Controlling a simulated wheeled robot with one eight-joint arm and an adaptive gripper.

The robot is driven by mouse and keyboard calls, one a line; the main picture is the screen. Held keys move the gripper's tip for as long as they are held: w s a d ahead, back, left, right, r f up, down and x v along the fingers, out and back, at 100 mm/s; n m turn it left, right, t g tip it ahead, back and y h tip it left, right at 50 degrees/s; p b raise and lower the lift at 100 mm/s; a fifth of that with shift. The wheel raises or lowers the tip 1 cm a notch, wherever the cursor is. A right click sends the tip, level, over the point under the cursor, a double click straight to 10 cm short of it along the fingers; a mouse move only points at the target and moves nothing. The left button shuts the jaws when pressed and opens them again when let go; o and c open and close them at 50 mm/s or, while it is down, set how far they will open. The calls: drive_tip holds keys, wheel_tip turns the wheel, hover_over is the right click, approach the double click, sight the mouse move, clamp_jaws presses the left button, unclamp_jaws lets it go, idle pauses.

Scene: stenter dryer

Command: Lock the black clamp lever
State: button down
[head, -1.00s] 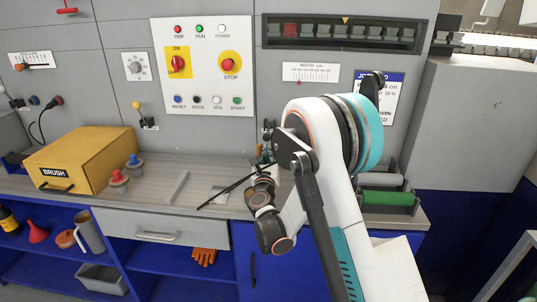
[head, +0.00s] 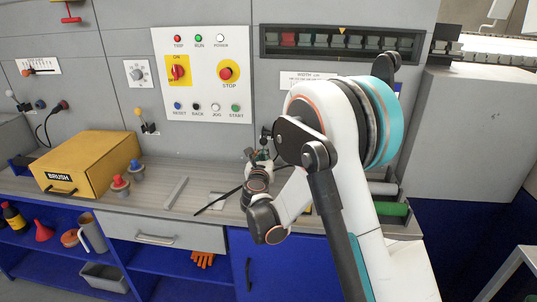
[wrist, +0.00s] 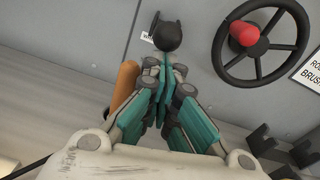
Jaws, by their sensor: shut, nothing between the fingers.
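A black ball-shaped knob (wrist: 167,36) shows at the top middle of the wrist view, just beyond my fingertips. It looks like the end of the black clamp lever; the rest of the lever is hidden behind my fingers. My gripper (wrist: 165,62) has its teal fingers closed together, with nothing held between them. The tips look very close to the knob; I cannot tell whether they touch it. In the head view my gripper (head: 262,157) is small, above the counter against the grey panel, and a small black part (head: 266,133) shows just above it.
A black handwheel (wrist: 262,42) with a red knob is to the right in the wrist view. An orange-brown handle (wrist: 124,84) is close to the left of my fingers. The yellow brush box (head: 88,163) and two capped pegs stand left on the counter (head: 155,197).

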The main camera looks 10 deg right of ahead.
sight(265, 142)
wheel_tip(265, 142, up, 4)
drive_tip(key=g+y+p, duration=0.1)
drive_tip(key=g+p, duration=0.2)
drive_tip(key=p, duration=0.1)
drive_tip(key=shift+r, duration=0.15)
drive_tip(key=shift+w+r+p, duration=0.1)
drive_tip(key=shift+r+p, duration=0.2)
drive_tip(key=w+r+p, duration=0.1)
drive_tip(key=r, duration=0.1)
drive_tip(key=r+p, duration=0.1)
drive_tip(key=w+d+r, duration=0.1)
drive_tip(key=r, duration=0.1)
drive_tip(key=shift+w+r+p, duration=0.35)
drive_tip(key=shift+p, duration=0.05)
drive_tip(key=shift+w+d+r+p, duration=0.15)
drive_tip(key=shift+w+r+p, duration=0.05)
drive_tip(key=shift+w+r, duration=0.35)
drive_tip(key=shift+w+d+r+p, duration=0.15)
drive_tip(key=shift+w+r+p, duration=0.05)
drive_tip(key=shift+w+r, duration=0.25)
drive_tip(key=shift+w, duration=0.1)
drive_tip(key=shift+r, duration=0.1)
